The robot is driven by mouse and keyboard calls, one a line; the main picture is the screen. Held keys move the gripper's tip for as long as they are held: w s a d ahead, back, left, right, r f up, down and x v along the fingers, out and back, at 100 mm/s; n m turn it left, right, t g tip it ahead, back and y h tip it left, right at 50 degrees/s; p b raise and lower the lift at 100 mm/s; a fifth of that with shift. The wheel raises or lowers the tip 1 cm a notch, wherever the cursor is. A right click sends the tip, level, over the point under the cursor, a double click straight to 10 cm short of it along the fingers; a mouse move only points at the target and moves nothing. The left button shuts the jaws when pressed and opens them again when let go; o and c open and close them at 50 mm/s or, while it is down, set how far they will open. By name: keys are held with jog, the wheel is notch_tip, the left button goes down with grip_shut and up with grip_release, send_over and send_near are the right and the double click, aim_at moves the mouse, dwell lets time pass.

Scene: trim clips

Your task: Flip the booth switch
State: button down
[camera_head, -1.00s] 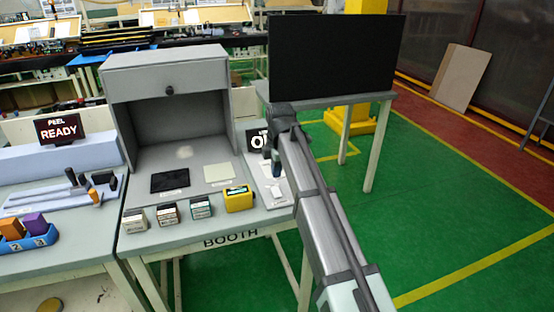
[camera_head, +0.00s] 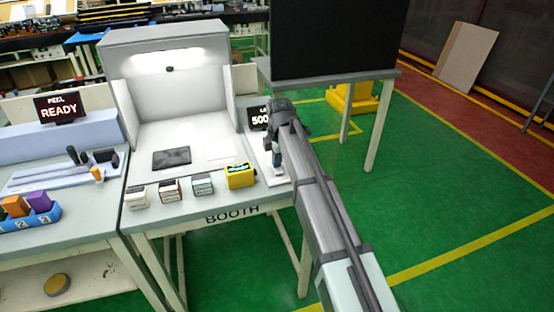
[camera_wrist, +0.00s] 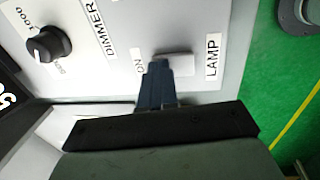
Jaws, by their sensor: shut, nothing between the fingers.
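The booth switch is a pale rocker (camera_wrist: 174,64) on the white panel (camera_wrist: 120,70), between the labels "ON" and "LAMP" in the wrist view. My gripper (camera_wrist: 158,64) is shut and empty, with its tips at the "ON" end of the rocker; they overlap it in the picture and I cannot tell whether they touch. In the head view my gripper (camera_head: 276,160) is over the panel at the booth's right side and hides the switch. The booth (camera_head: 112,70) is lit inside, and its small display (camera_head: 259,118) shows "500", partly hidden by my arm.
A black dimmer knob (camera_wrist: 48,44) sits on the same panel. Several small boxes and a yellow device (camera_head: 240,176) line the booth table's front edge. A black screen (camera_head: 335,40) stands on a table behind my arm. Green floor lies open to the right.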

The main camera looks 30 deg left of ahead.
aim_at(278, 170)
jog(key=shift+s+d+f, duration=0.1)
jog(key=shift+s+d, duration=0.45)
jog(key=shift+d, duration=0.05)
jog(key=shift+r, duration=0.3)
notch_tip(278, 170, up, 14)
jog(key=s+d, duration=0.1)
jog(key=shift+s+d+f, duration=0.15)
jog(key=shift+s, duration=0.05)
dwell(0.5)
jog(key=shift+w+a, duration=0.45)
jog(key=shift+a, duration=0.1)
jog(key=f, duration=0.4)
jog(key=w+a+f, duration=0.1)
jog(key=f, duration=0.9)
jog(key=shift+w+a, duration=0.15)
jog(key=shift+a, duration=0.05)
